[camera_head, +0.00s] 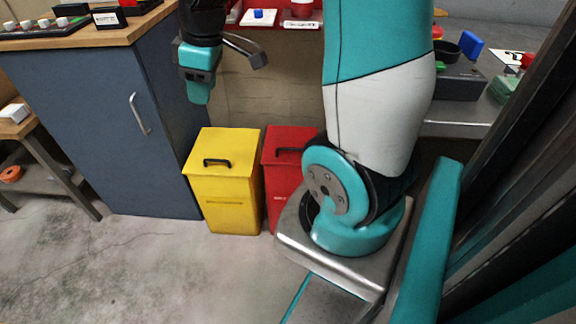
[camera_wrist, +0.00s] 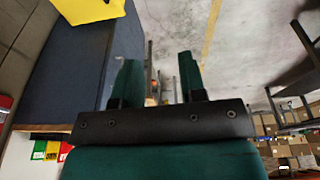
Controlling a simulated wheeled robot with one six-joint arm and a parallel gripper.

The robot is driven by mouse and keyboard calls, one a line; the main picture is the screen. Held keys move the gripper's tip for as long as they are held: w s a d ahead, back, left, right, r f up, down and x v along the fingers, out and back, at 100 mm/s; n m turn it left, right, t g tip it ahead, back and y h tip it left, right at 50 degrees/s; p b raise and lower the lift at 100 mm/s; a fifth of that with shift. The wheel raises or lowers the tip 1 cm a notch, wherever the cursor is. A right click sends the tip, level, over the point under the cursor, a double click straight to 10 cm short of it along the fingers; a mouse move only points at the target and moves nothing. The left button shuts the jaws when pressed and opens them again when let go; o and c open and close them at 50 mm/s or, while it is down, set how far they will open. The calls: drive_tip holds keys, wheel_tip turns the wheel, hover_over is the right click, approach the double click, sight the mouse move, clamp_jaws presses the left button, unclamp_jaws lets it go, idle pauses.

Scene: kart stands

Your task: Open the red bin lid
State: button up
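The red bin (camera_head: 278,185) stands on the floor in the head view, beside the yellow bin (camera_head: 228,190). Its red lid (camera_head: 279,136) is down, with a dark handle (camera_head: 289,151) on top. My arm's base hides the bin's right side. The red bin does not show in the wrist view. My gripper (camera_head: 199,92) hangs above and left of the red bin, above the yellow bin's back edge, apart from both. In the wrist view my gripper (camera_wrist: 158,66) has its two fingers spread with nothing between them.
The yellow bin also shows at the top of the wrist view (camera_wrist: 88,8). A blue-grey cabinet (camera_head: 100,125) with a wooden top stands left of the bins. A low wooden table (camera_head: 35,135) is at far left. The concrete floor (camera_head: 120,265) in front is clear.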

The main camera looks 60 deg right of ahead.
drive_tip(key=d+f+h+b, duration=0.2)
drive_tip(key=d+f+b, duration=0.3)
drive_tip(key=d+f, duration=0.75)
drive_tip(key=g+h+b, duration=0.1)
drive_tip(key=b, duration=0.3)
approach(289, 149)
drive_tip(key=b+x, duration=0.4)
drive_tip(key=x, duration=0.3)
drive_tip(key=shift+w+d+f, duration=0.1)
drive_tip(key=shift+w, duration=0.05)
drive_tip(key=shift+d+f+b, duration=0.15)
drive_tip(key=shift+f+b, duration=0.2)
drive_tip(key=shift+f, duration=0.2)
clamp_jaws()
